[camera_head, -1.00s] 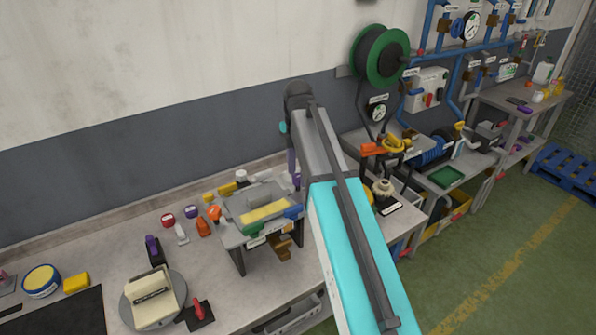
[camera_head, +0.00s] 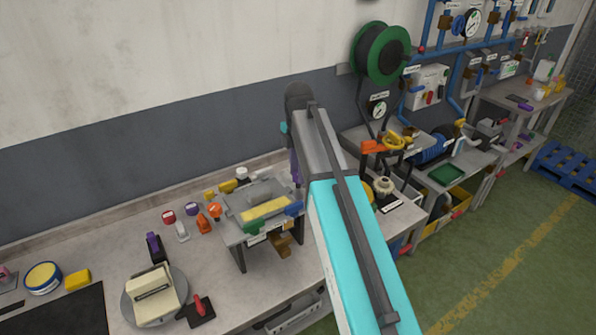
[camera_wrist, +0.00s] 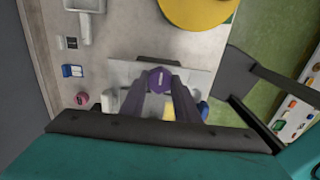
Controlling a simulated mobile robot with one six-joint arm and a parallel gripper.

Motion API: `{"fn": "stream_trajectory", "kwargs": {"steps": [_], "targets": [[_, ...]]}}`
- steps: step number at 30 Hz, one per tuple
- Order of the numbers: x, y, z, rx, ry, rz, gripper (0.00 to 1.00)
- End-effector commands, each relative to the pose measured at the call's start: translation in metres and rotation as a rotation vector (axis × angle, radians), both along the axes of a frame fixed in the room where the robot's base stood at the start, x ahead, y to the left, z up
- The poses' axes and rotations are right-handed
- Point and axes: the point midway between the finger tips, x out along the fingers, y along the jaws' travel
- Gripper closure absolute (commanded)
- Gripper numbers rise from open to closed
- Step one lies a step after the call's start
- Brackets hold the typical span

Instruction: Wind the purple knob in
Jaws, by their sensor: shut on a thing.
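The purple knob (camera_wrist: 160,80) shows in the middle of the wrist view, its round end facing the camera. My gripper (camera_wrist: 160,88) is shut on it, with one dark finger on each side. A pale plate (camera_wrist: 200,80) lies behind the knob and fingers. In the head view my arm covers most of this spot, and only a narrow purple-grey strip shows left of the arm. I cannot tell from these views how far the knob is wound.
A grey fixture with a yellow strip (camera_head: 267,209) stands on the workbench left of my arm. Several small coloured items lie farther left, near a turntable (camera_head: 137,306) with a cream block (camera_head: 153,298). A large yellow disc (camera_wrist: 200,8) is at the wrist view's top.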

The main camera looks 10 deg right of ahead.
Motion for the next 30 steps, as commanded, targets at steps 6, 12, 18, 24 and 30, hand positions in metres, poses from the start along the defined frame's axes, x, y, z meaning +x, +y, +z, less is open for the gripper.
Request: {"fn": "stream_trajectory", "kwargs": {"steps": [6,12,18,24,30], "targets": [[-0.0002,-0.0005,0.0000,0.000,0.001,-0.056,0.94],[-0.0002,-0.0007,-0.0002,0.000,0.001,-0.166,0.94],[-0.0001,-0.0009,-0.0002,0.000,0.001,-0.324,0.94],[-0.0002,-0.0011,0.0000,0.000,0.000,-0.504,0.94],[-0.0002,-0.0012,0.0002,-0.001,0.001,-0.686,0.94]]}}
